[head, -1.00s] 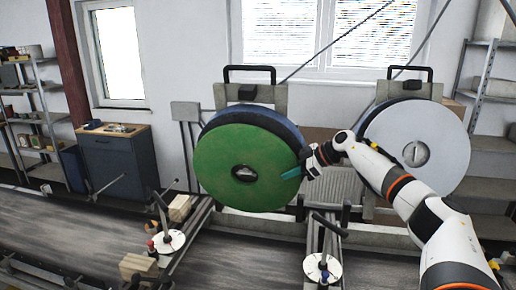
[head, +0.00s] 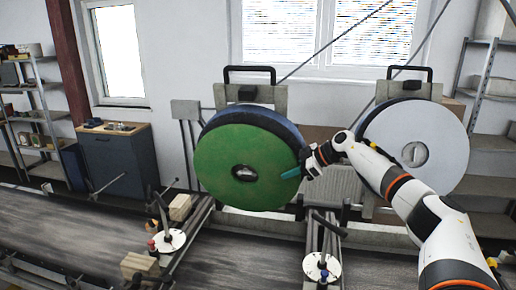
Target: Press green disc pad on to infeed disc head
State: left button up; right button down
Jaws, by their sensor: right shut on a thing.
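The green disc pad (head: 225,175) is a large round ring with a dark centre hole. It sits face-on against the dark blue infeed disc head (head: 273,119), whose rim shows behind its top and right edge. My right gripper (head: 298,172) is at the pad's right edge, shut on a small teal piece (head: 290,173) that touches or overlaps the pad's face; I cannot tell whether they are joined. The fingertips are small and partly hidden. My left gripper is not in view.
A second disc head with a white face (head: 440,150) stands to the right, behind my right arm. A dark conveyor belt (head: 60,225) runs below. White round plates with posts (head: 166,243) and wooden blocks (head: 140,265) stand at the front. A blue cabinet (head: 115,165) is at the left.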

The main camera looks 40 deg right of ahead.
jog(key=c, duration=1.2)
grip_release()
jog(key=shift+c, duration=0.2)
jog(key=shift+d, duration=0.1)
jog(key=shift+s+d+r+b, duration=0.2)
jog(key=shift+s+b, duration=0.05)
jog(key=shift+b, duration=0.05)
jog(key=b+v, duration=0.3)
jog(key=v, duration=0.8)
jog(key=shift+b, duration=0.4)
jog(key=shift+s+r, duration=0.1)
jog(key=shift+s, duration=0.05)
